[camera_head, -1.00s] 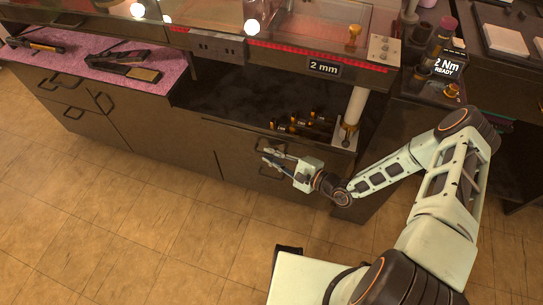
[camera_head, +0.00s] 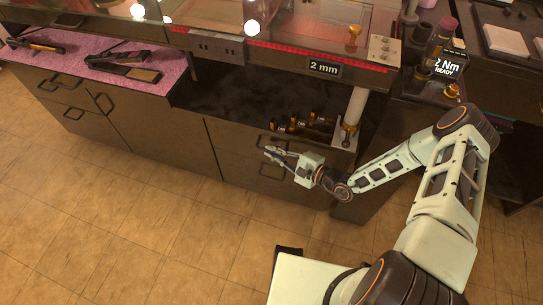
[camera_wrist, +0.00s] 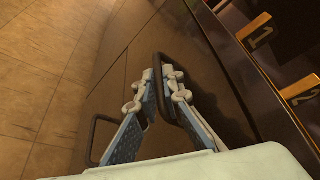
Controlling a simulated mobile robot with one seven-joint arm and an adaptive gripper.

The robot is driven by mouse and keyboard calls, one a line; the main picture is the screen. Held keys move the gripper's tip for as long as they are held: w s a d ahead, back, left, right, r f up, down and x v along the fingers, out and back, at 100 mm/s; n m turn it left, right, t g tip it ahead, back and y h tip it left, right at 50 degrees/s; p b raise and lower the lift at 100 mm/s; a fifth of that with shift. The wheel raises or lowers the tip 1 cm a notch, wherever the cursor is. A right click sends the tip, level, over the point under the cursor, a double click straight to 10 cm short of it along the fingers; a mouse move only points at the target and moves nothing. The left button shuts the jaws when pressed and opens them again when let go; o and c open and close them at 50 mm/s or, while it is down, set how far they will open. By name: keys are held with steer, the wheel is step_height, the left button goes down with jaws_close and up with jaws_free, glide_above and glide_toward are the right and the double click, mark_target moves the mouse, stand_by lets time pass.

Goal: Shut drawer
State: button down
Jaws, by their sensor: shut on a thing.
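The drawer (camera_head: 230,135) is the upper one in the dark cabinet below the counter, on the right side. Its front looks close to the cabinet face; I cannot tell whether a gap is left. My gripper (camera_head: 268,152) is at this drawer front, coming from the right. In the wrist view my gripper (camera_wrist: 160,76) has its fingertips at the dark bar handle (camera_wrist: 180,110), shut on it, one finger on each side. The fingers hide part of the handle.
A lower drawer handle (camera_head: 271,173) sits below my gripper. Several dark tools with brass ends (camera_head: 297,128) lie on the counter above, by a white post (camera_head: 355,106). Numbered yellow tags (camera_wrist: 254,26) show at the counter edge. The floor (camera_head: 130,220) in front is clear.

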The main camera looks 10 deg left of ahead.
steer(key=shift+w, duration=0.1)
steer(key=c, duration=2.3)
jaws_free()
steer(key=shift+c, duration=0.2)
steer(key=v, duration=1.2)
